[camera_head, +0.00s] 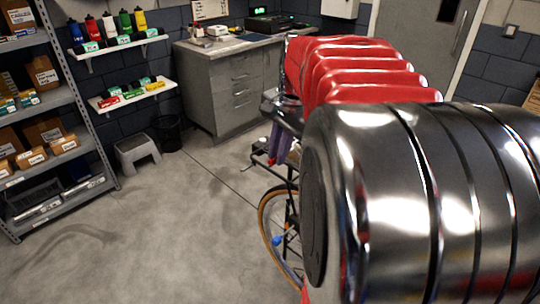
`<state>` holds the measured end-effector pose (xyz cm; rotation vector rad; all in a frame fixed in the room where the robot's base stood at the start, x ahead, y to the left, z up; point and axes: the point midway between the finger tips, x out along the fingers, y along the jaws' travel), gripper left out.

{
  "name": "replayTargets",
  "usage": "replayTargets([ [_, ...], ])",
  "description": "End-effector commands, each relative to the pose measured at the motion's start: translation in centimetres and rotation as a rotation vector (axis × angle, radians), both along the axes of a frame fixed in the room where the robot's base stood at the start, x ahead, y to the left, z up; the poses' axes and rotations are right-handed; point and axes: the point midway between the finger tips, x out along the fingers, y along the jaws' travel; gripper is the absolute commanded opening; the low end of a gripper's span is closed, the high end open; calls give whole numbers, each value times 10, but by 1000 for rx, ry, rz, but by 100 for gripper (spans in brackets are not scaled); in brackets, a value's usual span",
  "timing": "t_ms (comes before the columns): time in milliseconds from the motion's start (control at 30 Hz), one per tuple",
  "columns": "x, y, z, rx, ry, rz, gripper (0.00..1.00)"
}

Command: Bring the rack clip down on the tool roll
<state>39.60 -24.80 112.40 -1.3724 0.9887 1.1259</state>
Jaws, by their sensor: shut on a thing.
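My arm, with its red and chrome links, fills the right half of the head view. I cannot make out my gripper or its fingertips, nor anything held in it. Left of the arm, part of a bike shows, with a tan-edged wheel (266,222) and a thin dark rack-like frame (260,158) above it. A purple thing (279,146), possibly the tool roll, is just above this frame, partly hidden. A dark shape (284,116) over it is too small to name. I cannot pick out the rack clip.
A grey cabinet bench (232,88) stands at the back. Metal shelves (85,115) with boxes are at the left, beside wall shelves of bottles (126,39). A grey step stool (136,149) and a black bin (168,132) are on the floor. The left floor is clear.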

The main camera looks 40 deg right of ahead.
Motion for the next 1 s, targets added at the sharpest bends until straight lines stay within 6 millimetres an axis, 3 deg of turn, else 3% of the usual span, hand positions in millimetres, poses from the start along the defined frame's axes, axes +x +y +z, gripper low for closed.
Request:
replayTargets([
  [233, -5, 0, -4, 4, 19, 2, 0],
  [267, -5, 0, -4, 4, 19, 2, 13],
  [533, -4, 0, -3, 2, 16, 2, 31],
  [833, -3, 0, -1, 0, 11, 2, 31],
  [1000, -5, -1, 12, -1, 8, 2, 31],
])
